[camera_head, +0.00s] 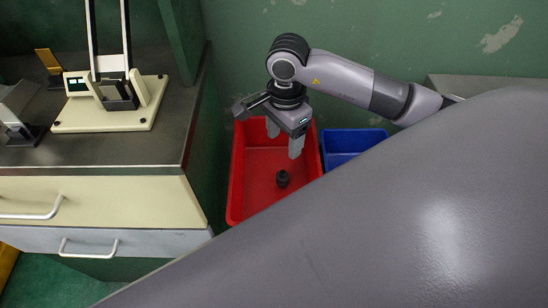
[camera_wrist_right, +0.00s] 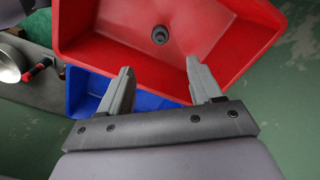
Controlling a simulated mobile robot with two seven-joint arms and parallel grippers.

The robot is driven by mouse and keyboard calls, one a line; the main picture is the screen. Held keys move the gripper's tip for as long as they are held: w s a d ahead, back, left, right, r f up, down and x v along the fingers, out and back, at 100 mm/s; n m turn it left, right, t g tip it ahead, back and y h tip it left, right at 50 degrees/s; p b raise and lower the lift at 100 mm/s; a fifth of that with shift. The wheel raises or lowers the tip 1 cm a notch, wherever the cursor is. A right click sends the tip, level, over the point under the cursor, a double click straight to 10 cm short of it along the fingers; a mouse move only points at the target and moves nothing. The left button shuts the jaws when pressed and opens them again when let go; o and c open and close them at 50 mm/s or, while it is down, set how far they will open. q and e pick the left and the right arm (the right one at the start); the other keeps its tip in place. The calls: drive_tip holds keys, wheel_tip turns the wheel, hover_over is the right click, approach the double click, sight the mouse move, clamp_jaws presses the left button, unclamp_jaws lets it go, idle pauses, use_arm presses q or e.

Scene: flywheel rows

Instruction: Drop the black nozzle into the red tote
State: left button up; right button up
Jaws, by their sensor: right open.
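The black nozzle (camera_head: 283,179) lies on the floor of the red tote (camera_head: 255,186), near its middle. In the right wrist view the nozzle (camera_wrist_right: 159,35) shows as a small dark ring inside the red tote (camera_wrist_right: 105,58). My right gripper (camera_head: 284,141) is over the far part of the tote, fingers pointing down, open and empty. In the right wrist view the fingers of the right gripper (camera_wrist_right: 158,80) are spread apart with nothing between them. The nozzle is apart from the gripper. My left gripper is not clearly in view.
A blue tote (camera_head: 345,142) stands right of the red one. At the left is a grey-topped bench (camera_head: 120,150) with cream drawers, holding a cream device (camera_head: 105,118). A green wall (camera_head: 400,35) is behind. A large grey surface blocks the lower right.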

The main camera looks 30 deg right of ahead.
wheel_tip(320, 180, up, 7)
idle(0.4)
idle(0.4)
